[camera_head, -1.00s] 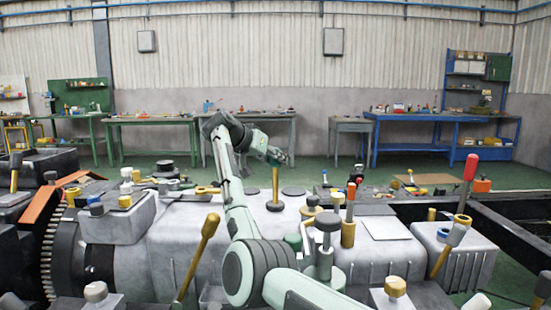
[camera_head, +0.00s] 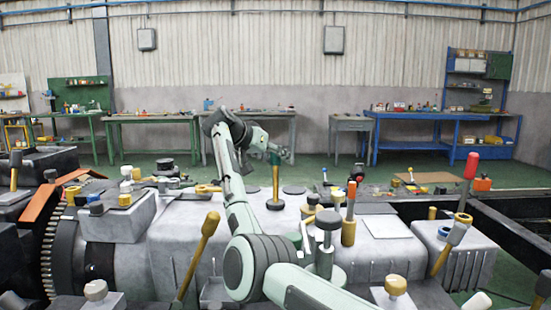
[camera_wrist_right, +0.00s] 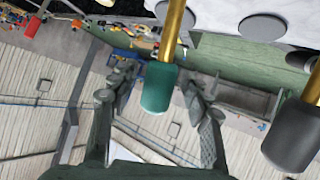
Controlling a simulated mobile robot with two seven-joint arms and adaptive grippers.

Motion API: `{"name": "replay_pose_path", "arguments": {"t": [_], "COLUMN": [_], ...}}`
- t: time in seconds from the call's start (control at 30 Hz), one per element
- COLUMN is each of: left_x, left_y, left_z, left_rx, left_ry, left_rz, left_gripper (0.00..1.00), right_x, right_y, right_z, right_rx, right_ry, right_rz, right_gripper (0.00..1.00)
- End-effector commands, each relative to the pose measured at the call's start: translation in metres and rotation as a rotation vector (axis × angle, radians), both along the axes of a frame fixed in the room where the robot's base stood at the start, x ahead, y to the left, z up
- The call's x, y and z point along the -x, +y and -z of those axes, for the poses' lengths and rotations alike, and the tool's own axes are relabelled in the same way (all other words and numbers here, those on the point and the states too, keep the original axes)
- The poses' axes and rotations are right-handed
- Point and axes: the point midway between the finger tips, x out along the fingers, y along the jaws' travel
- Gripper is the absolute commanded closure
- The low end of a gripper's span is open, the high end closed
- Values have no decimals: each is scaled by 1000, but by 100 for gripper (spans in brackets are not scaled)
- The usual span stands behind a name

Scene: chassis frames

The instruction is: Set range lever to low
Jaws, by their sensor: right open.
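A lever with a brass shaft (camera_head: 276,181) stands upright on a round dark base (camera_head: 275,205) in the middle of the grey housing. Its green knob (camera_wrist_right: 158,88) shows in the wrist view. I cannot tell from any label whether it is the range lever. My right gripper (camera_head: 280,152) is open at the top of this lever, just behind the knob. In the wrist view its two fingers (camera_wrist_right: 157,80) stand on either side of the knob, with gaps visible. My left gripper is not in view.
A lever with a black knob (camera_wrist_right: 292,138) stands close by in the wrist view. Flat dark discs (camera_head: 293,190) lie beside the lever.

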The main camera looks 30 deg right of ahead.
Motion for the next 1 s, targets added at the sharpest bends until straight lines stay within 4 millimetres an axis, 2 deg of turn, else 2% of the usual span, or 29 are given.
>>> {"name": "replay_pose_path", "arguments": {"t": [0.17, 0.6, 0.77, 1.0], "left_x": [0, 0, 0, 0], "left_y": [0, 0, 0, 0], "left_z": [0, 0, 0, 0], "left_rx": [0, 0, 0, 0], "left_ry": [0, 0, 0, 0], "left_rz": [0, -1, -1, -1], "left_gripper": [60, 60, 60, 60], "right_x": [5, 30, 34, 35], "right_y": [14, 84, 95, 97], "right_z": [-9, -52, -59, -61], "right_rx": [0, 0, 0, 1], "right_ry": [-2, -2, 0, 0], "right_rz": [-1, -3, -1, 0], "right_gripper": [52, 52, 52, 52]}}
